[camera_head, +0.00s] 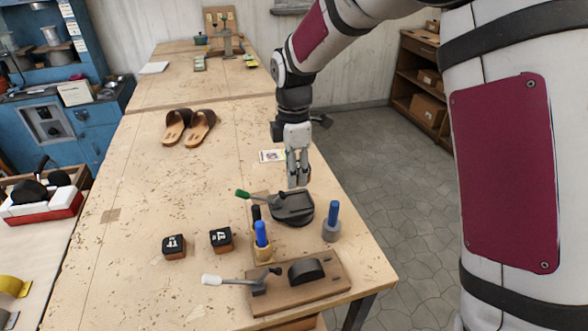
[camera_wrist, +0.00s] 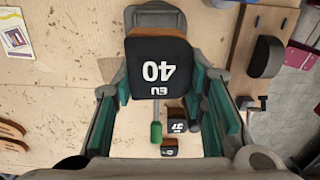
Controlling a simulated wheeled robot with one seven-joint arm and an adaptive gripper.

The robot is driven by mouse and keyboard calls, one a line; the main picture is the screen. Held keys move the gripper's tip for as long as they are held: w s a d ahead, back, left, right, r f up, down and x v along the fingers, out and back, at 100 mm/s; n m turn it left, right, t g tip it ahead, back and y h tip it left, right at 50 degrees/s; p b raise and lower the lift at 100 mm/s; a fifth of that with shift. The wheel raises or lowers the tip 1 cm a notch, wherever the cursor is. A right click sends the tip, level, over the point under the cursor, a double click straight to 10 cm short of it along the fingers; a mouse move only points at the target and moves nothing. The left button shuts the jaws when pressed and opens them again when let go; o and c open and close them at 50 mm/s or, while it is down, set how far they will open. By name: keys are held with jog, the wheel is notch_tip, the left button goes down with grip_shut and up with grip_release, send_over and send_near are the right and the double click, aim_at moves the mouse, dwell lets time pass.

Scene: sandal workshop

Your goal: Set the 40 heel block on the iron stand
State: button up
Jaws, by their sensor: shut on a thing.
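My gripper (camera_head: 297,184) points down over the table and is shut on the 40 heel block (camera_wrist: 159,72). In the wrist view the block sits between the fingertips, its dark top marked EU 40 and appearing upside down, with a brown edge. In the head view the fingers largely hide it. A dark iron stand (camera_head: 292,210) with a green-handled lever (camera_head: 243,194) stands just below and in front of the fingers. In the wrist view part of the grey stand (camera_wrist: 156,18) shows behind the block. I cannot tell whether block and stand touch.
Two other heel blocks (camera_head: 174,246) (camera_head: 221,239) lie to the left. A blue-handled tool (camera_head: 332,220) stands right of the stand. A wooden fixture (camera_head: 330,286) with a white-handled lever is in front. Sandals (camera_head: 188,127) lie farther back. The table's left middle is clear.

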aim_at(293, 204)
jog(key=shift+a+f, duration=0.1)
jog(key=shift+f, duration=0.15)
jog(key=shift+f+b, duration=0.9)
jog(key=shift+f, duration=2.75)
jog(key=shift+f, duration=0.15)
jog(key=o, duration=1.6)
jog(key=shift+o, duration=0.2)
jog(key=shift+r+p, duration=0.75)
jog(key=shift+r, duration=2.75)
